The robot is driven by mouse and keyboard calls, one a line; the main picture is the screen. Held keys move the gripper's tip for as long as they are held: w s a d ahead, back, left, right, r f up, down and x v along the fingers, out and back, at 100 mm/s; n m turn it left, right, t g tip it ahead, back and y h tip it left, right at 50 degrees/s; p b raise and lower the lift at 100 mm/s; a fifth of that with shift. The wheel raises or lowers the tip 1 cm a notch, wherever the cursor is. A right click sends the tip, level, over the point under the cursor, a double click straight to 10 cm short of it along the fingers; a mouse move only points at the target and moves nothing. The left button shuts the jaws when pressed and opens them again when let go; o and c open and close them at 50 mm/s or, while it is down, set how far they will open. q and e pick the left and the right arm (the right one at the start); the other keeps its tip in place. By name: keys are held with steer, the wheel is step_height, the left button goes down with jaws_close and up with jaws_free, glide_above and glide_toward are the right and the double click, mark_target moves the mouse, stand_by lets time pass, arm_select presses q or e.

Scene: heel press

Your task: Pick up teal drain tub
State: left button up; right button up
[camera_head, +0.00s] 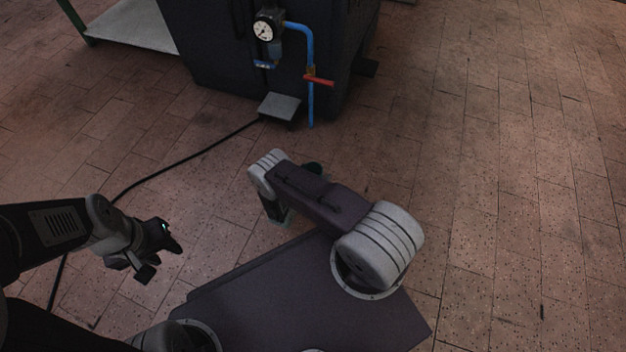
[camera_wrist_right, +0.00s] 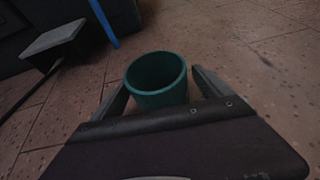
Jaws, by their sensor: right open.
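The teal drain tub (camera_wrist_right: 157,80) is a round, open-topped tub on the floor, seen in the right wrist view. My right gripper (camera_wrist_right: 158,92) is open, with one finger on each side of the tub in that picture. I cannot tell whether the fingers touch it. In the head view my right arm hides most of the tub, and only a small dark teal bit (camera_head: 314,167) shows beside the arm. My left gripper (camera_head: 163,261) is open and empty over the floor at the left, well away from the tub.
A dark machine (camera_head: 215,50) stands at the back with a gauge (camera_head: 264,29), a blue pipe (camera_head: 311,100) and a red-handled valve (camera_head: 318,81). A grey pedal (camera_head: 280,106) sits before it, with a black cable (camera_head: 190,158) across the floor. Floor at the right is clear.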

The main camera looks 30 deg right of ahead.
steer(key=shift+w+d+f+b, duration=0.4)
steer(key=shift+w+d+f, duration=0.05)
steer(key=shift+d+f, duration=0.25)
steer(key=shift+w+d, duration=0.25)
steer(key=shift+d, duration=0.1)
arm_select(q)
step_height(320, 180, down, 2)
steer(key=shift+f, duration=0.15)
arm_select(e)
steer(key=shift+r, duration=0.15)
steer(key=shift+c, duration=0.3)
steer(key=c, duration=1.3)
steer(key=shift+r, duration=0.1)
